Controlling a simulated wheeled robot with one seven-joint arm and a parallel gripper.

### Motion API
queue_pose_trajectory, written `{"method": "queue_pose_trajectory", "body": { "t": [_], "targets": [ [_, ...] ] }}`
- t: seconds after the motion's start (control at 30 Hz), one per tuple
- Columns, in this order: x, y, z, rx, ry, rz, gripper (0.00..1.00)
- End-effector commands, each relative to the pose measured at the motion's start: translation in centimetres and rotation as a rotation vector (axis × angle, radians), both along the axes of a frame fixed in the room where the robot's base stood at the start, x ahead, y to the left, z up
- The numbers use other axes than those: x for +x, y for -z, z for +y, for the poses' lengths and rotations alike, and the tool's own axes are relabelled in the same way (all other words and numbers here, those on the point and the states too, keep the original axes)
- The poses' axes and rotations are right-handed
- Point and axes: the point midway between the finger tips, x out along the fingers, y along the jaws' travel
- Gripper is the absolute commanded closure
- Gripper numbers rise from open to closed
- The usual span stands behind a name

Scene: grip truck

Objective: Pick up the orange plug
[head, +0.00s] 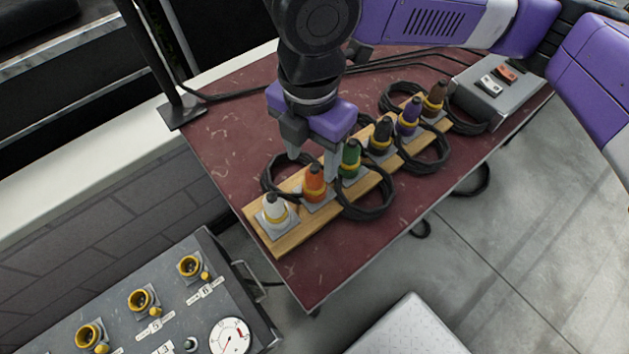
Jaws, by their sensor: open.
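The orange plug (314,185) stands upright on a wooden board (292,238) on the dark red table. I cannot tell whether the fingers touch anything. Nothing shows between the fingers.
Black (380,138), purple (409,118) and brown (434,101) plugs continue the row, with coiled black cables (366,214) around it. A grey switch box (497,92) is at the table's far right. A socket panel (172,318) is at lower left. The table's front (318,279) is clear.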

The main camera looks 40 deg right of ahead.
Motion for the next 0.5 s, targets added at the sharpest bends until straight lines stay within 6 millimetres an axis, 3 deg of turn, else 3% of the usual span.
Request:
{"method": "queue_pose_trajectory", "body": {
  "t": [0.33,0.5],
  "targets": [
    [-0.3,4.4,-0.5,0.003,0.002,0.001,0.45],
    [-0.2,5.5,-0.5,0.003,0.001,-0.002,0.45]
  ]
}}
